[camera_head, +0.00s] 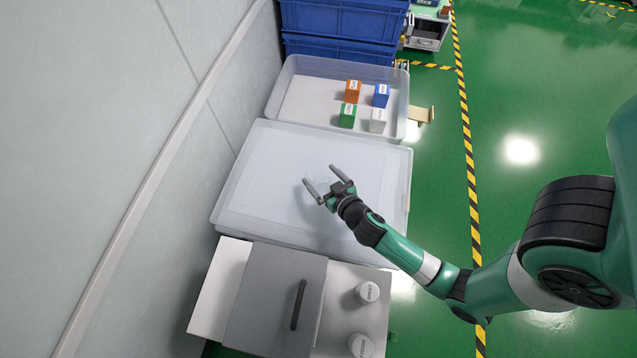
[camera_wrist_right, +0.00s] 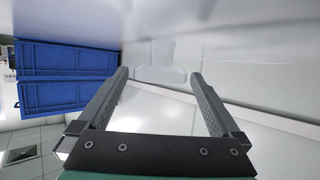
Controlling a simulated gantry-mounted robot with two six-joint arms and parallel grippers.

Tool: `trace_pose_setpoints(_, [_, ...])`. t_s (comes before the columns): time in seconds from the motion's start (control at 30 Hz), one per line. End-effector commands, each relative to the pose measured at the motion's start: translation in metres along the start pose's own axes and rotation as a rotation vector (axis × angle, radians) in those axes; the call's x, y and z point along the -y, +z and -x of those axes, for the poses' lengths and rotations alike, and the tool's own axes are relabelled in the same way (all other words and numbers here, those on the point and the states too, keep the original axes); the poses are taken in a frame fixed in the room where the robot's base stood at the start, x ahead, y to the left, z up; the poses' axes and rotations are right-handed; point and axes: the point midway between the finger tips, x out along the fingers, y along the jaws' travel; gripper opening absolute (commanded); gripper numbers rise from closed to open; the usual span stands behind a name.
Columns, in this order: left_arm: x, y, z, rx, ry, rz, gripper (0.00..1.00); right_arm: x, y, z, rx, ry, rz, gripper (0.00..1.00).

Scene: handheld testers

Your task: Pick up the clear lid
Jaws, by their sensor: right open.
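The clear lid (camera_head: 265,165) is a large, translucent whitish rectangle lying flat over a container in the middle of the head view. My right gripper (camera_head: 320,175) is over the lid's middle, with its fingers spread and nothing between them. Its height above the lid is hard to tell. In the right wrist view, the two fingers of my right gripper (camera_wrist_right: 160,75) are wide apart, with pale, translucent surfaces beyond them. My left gripper is not in view.
An open clear bin (camera_head: 275,98) beyond the lid holds an orange, a blue, a green and a white box. Blue crates (camera_head: 340,18) stand behind it. A grey cabinet (camera_head: 275,300) and white jars (camera_head: 366,292) are nearer. A wall (camera_head: 120,100) borders the left; green floor (camera_head: 530,110) lies right.

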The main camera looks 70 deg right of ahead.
Motion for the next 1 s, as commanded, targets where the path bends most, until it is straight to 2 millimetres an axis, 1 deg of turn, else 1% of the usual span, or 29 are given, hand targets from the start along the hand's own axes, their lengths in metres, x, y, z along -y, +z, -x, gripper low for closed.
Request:
trace_pose_setpoints(0.03, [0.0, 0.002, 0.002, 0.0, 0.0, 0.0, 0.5, -0.001, 0.001, -0.01, -0.001, 0.003, -0.002, 1.0])
trace_pose_setpoints(0.13, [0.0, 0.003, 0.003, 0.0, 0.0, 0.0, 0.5, 0.0, 0.001, -0.02, 0.0, 0.0, 0.0, 1.0])
trace_pose_setpoints(0.37, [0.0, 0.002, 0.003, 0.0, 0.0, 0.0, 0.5, 0.0, 0.0, -0.021, 0.0, -0.001, 0.001, 1.0])
trace_pose_setpoints(0.4, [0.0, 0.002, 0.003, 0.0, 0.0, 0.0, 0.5, 0.0, 0.0, -0.021, 0.0, -0.001, 0.001, 0.93])
trace_pose_setpoints(0.57, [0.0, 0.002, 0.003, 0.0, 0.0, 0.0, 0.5, 0.0, 0.0, -0.021, 0.0, -0.001, 0.001, 0.64])
trace_pose_setpoints(0.6, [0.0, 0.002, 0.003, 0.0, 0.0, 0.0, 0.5, 0.0, 0.0, -0.021, 0.0, -0.001, 0.001, 0.57])
trace_pose_setpoints(0.67, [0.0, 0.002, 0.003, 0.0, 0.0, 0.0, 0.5, 0.0, 0.0, -0.021, 0.0, -0.001, 0.001, 0.46])
trace_pose_setpoints(0.8, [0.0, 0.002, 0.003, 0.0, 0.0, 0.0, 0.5, 0.0, 0.0, -0.021, 0.0, -0.001, 0.001, 0.21])
trace_pose_setpoints(0.87, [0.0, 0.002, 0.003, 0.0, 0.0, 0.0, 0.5, 0.0, 0.0, -0.021, 0.0, -0.001, 0.001, 0.1])
trace_pose_setpoints(0.9, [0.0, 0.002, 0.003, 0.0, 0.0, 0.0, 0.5, 0.0, 0.0, -0.021, 0.0, -0.001, 0.001, 0.03])
trace_pose_setpoints(0.93, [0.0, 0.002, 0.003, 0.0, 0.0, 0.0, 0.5, 0.0, 0.0, -0.021, 0.0, -0.001, 0.001, 0.0])
trace_pose_setpoints(1.0, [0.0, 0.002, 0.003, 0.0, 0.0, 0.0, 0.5, 0.0, 0.0, -0.021, 0.0, -0.001, 0.001, 0.0])
